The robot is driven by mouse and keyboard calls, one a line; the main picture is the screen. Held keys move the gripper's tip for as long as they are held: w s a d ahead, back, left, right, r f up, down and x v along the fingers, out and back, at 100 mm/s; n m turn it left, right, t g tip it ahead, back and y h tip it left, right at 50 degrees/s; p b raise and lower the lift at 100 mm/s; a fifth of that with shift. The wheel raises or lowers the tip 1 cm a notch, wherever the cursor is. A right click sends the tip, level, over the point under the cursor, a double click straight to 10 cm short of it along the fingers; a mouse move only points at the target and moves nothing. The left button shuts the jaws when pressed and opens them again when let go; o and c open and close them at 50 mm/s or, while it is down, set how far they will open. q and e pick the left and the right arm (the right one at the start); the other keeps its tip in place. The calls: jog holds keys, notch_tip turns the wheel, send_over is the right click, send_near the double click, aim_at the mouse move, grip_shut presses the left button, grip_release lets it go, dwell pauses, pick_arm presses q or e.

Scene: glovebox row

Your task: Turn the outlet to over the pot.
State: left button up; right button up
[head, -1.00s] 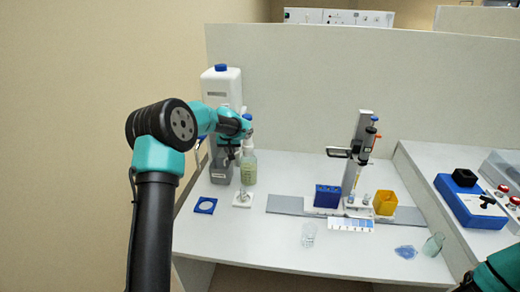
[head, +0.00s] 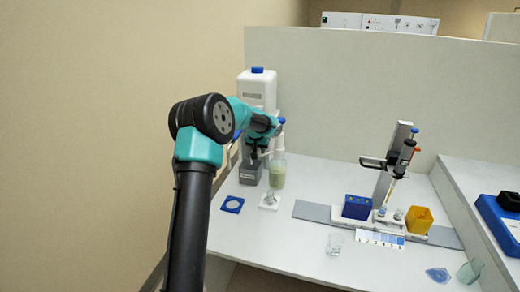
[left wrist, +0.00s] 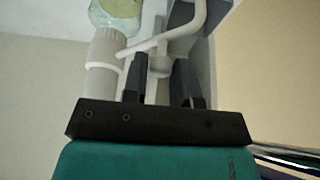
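My left gripper (head: 256,150) is at the dispensing bottles at the back left. In the left wrist view its two black fingers (left wrist: 161,80) stand apart, with a pale grey rod (left wrist: 161,62) between or behind them; contact is not clear. A white bent tube (left wrist: 185,35), which looks like the outlet, curves just beyond the fingertips. In the head view the gripper and arm hide most of the outlet. A small clear pot (head: 270,194) sits on a white base in front of the bottle with pale green liquid (head: 278,174). My right gripper is out of view.
A white jug with a blue cap (head: 257,90) stands behind my left arm. A blue ring holder (head: 232,204) lies left of the pot. A blue rack (head: 357,207), pipette stand (head: 393,170), yellow bin (head: 419,220) and glass beaker (head: 335,243) are to the right.

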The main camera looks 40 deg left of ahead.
pick_arm(q)
jog(key=o, duration=0.4)
jog(key=shift+c, duration=0.2)
jog(key=shift+r, duration=0.1)
jog(key=v, duration=1.7)
jog(key=shift+r, duration=0.1)
jog(key=shift+c, duration=0.4)
